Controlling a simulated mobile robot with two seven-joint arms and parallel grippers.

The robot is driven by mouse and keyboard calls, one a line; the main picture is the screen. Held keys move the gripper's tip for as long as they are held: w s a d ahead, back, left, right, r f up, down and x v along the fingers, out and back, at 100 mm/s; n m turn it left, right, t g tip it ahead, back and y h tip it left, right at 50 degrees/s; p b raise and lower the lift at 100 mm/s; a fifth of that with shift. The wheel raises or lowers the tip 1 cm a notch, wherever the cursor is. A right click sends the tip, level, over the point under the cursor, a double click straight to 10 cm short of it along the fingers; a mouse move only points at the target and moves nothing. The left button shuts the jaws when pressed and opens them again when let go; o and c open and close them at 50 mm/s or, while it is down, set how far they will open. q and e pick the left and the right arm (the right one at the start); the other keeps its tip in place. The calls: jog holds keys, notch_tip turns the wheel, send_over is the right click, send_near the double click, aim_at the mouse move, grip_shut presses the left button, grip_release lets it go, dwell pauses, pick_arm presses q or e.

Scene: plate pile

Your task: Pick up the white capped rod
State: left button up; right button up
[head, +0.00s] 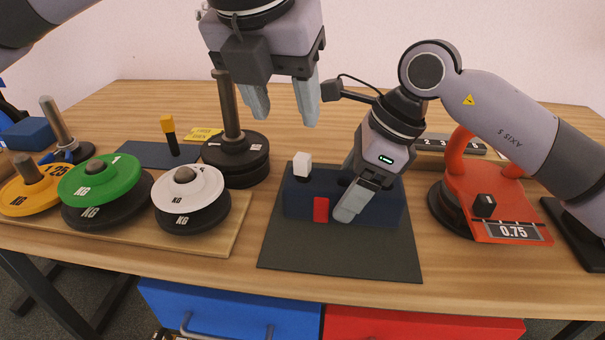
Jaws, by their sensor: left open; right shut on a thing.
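The white cap (302,164) of the rod stands at the top left of the dark blue block (298,203); the rod below it is hidden. The block rests on a dark grey mat (340,262). My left gripper (282,108) is open and empty, fingers pointing down, above and a little left of the white cap in the picture. My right gripper (349,207) is shut on the dark blue block, its fingers at the block's right half. The exact contact is partly hidden by the fingers.
A red piece (321,210) shows on the block's front. A tall post with dark plates (234,158) stands left of the block. Green (103,180), white (187,190) and yellow plates (28,192) sit on a wooden board. A yellow-capped rod (168,130) stands behind. A red scale (487,200) is at right.

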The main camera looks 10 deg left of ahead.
aim_at(301, 158)
pick_arm(q)
jog(key=x, duration=1.1)
jog(key=shift+d, duration=0.2)
jog(key=shift+w+f, duration=0.15)
jog(key=shift+f, duration=0.3)
